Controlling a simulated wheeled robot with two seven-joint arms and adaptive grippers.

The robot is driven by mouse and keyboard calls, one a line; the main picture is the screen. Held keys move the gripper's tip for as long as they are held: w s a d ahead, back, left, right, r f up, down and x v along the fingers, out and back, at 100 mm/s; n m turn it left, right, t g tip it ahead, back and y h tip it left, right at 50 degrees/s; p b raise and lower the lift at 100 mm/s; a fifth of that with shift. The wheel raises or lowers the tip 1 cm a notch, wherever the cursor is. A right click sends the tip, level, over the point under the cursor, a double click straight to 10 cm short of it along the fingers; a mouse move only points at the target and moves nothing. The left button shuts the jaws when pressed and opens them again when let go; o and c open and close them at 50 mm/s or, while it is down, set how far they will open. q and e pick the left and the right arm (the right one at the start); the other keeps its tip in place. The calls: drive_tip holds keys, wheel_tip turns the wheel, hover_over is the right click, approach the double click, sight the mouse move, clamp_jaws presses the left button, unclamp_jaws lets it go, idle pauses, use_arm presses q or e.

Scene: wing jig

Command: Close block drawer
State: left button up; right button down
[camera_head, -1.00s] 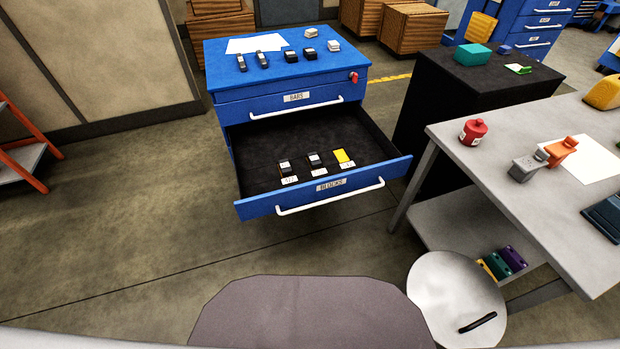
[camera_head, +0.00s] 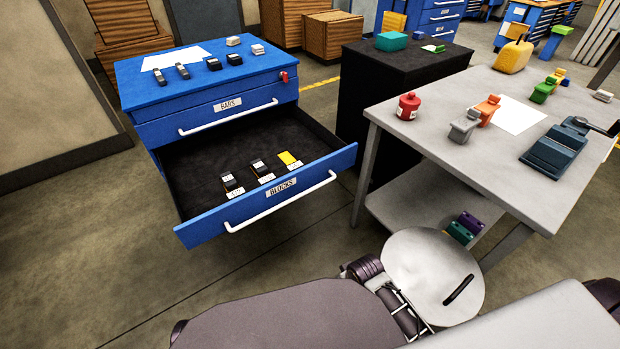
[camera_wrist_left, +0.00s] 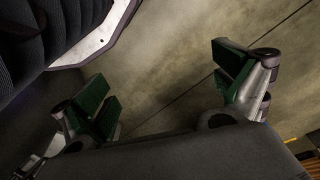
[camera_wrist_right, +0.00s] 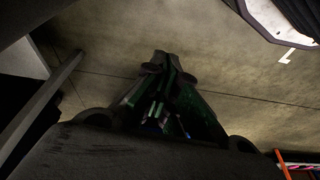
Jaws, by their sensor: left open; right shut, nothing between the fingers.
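The block drawer, labelled BLOCKS, is the open lower drawer of the blue cabinet (camera_head: 160,100). Its blue front (camera_head: 310,176) has a white bar handle (camera_head: 285,203) and stands well out from the cabinet. Inside lie two dark blocks (camera_head: 231,182) and a yellow block (camera_head: 288,158), with white labels by them. The BARS drawer (camera_head: 205,115) above it is shut. My left gripper (camera_wrist_left: 163,92) is open and empty over the floor in the left wrist view. My right gripper (camera_wrist_right: 165,70) is shut and empty in the right wrist view. Neither gripper touches the drawer.
A grey table (camera_head: 405,150) stands right of the cabinet, with a red jar (camera_head: 408,107), a blue device (camera_head: 560,150) and other parts on it. A black cabinet (camera_head: 360,85) stands behind it. The floor (camera_head: 90,250) left of and before the drawer is clear.

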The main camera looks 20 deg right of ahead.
use_arm(q)
drive_tip(key=shift+r+b, duration=0.3)
drive_tip(key=shift+r, duration=0.3)
use_arm(e)
drive_tip(key=w+d+r+m+t+y, duration=0.1)
drive_tip(key=w+r+m+t+y, duration=0.1)
drive_tip(key=w+r+m+t, duration=0.3)
drive_tip(key=w+d+r+m+t+y, duration=0.1)
drive_tip(key=w+r+m+t, duration=0.4)
drive_tip(key=w+r+m, duration=0.6)
drive_tip(key=shift+w+d+r+t+y, duration=0.5)
drive_tip(key=shift+w+r, duration=1.25)
drive_tip(key=shift+w, duration=2.1)
use_arm(q)
drive_tip(key=shift+w, duration=0.1)
use_arm(e)
drive_tip(key=shift+w+a, duration=0.15)
